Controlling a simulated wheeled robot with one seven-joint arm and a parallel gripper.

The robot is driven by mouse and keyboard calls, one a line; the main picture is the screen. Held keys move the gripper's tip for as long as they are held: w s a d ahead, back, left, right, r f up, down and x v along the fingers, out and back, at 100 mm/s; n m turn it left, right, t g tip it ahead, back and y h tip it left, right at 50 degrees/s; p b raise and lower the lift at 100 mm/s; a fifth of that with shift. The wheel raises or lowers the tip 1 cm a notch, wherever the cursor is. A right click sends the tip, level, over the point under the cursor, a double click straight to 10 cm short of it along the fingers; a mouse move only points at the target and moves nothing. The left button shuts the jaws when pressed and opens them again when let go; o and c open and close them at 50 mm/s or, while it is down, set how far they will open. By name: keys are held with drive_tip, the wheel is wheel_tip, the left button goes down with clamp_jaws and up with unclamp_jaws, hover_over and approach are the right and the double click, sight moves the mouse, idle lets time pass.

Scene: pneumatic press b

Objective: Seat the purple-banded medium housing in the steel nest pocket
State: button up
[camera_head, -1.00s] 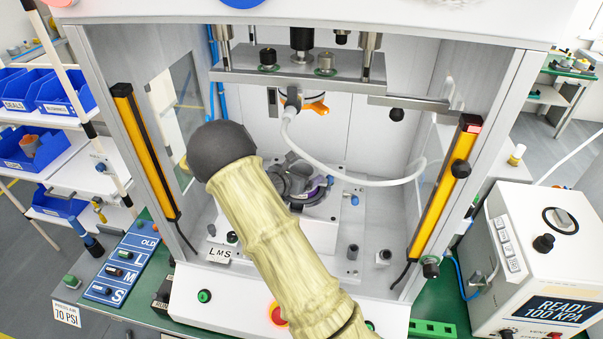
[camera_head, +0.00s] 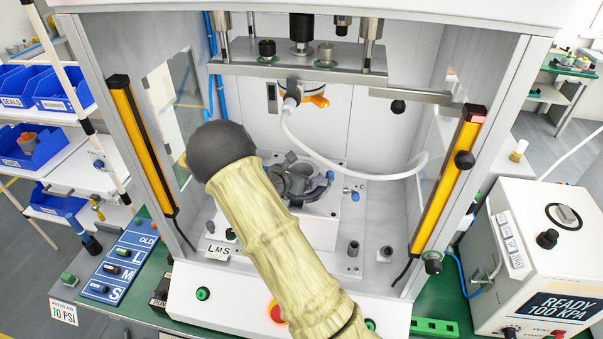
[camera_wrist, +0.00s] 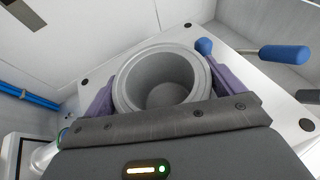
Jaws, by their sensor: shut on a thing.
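The medium housing (camera_wrist: 160,78) is a grey, open-topped round cup in the wrist view, upright between two purple fingers. My gripper (camera_wrist: 165,90) is shut on it. In the head view, the housing (camera_head: 293,168) and my gripper (camera_head: 300,184) are small and partly behind my arm, over the white press block. The purple band is not clear in either view. The nest pocket is hidden under the housing and gripper, so I cannot tell whether the housing is in it or above it.
A blue-tipped lever (camera_wrist: 284,52) lies right of the housing. Yellow side posts (camera_head: 447,183) flank the opening. A blue board (camera_head: 122,262) lies at left.

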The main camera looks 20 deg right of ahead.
drive_tip(key=o, duration=1)
drive_tip(key=shift+f, duration=0.1)
drive_tip(key=shift+c, duration=0.2)
drive_tip(key=shift+a, duration=0.1)
drive_tip(key=b+v, duration=0.4)
drive_tip(key=v, duration=1.3)
drive_tip(key=shift+s, duration=0.25)
drive_tip(key=shift+w+a, duration=0.1)
drive_tip(key=shift+f, duration=0.1)
